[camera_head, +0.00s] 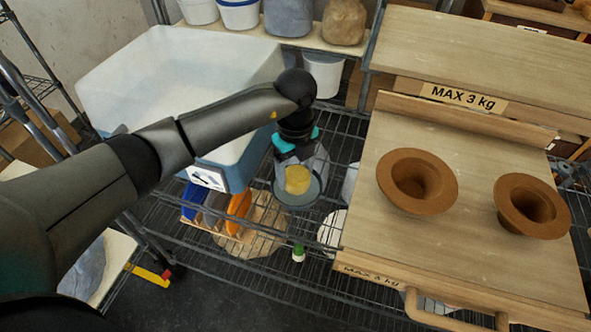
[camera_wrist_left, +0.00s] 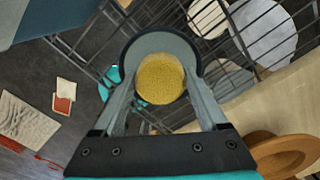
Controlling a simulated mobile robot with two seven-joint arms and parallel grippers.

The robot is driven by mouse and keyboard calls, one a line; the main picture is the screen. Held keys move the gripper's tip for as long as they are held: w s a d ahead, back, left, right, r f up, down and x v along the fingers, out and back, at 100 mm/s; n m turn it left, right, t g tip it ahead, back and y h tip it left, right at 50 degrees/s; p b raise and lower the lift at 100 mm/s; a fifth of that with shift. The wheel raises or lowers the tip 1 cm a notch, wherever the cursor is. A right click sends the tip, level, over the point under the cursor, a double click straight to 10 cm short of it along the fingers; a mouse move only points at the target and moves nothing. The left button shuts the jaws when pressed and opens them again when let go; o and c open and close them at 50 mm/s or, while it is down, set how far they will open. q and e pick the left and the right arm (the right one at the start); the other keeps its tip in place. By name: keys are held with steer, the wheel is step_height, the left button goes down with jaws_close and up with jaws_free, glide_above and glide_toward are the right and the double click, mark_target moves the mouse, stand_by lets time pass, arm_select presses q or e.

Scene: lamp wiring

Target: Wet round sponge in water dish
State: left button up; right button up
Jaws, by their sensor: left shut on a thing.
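A yellow round sponge (camera_head: 297,179) is between the fingers of my left gripper (camera_head: 299,172), which is shut on it. The sponge also shows in the left wrist view (camera_wrist_left: 160,78), with a gripper finger on each side. A grey-blue round dish (camera_head: 283,201) lies directly under the sponge; its rim (camera_wrist_left: 132,47) shows around the far side of the sponge in the left wrist view. I cannot tell whether the sponge touches the dish or the water. My right gripper is not in view.
A large white-and-blue tub (camera_head: 180,75) stands to the left on the wire rack. A wooden board (camera_head: 465,150) with two brown clay bowls (camera_head: 417,180) (camera_head: 532,206) is to the right.

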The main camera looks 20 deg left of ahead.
mark_target(295, 173)
arm_select(q)
steer(key=shift+f+b, duration=0.35)
steer(key=shift+f, duration=0.2)
steer(key=shift+s+f, duration=0.1)
stand_by(1.3)
step_height(295, 173, up, 7)
steer(key=p, duration=0.6)
steer(key=shift+p, duration=0.3)
stand_by(0.6)
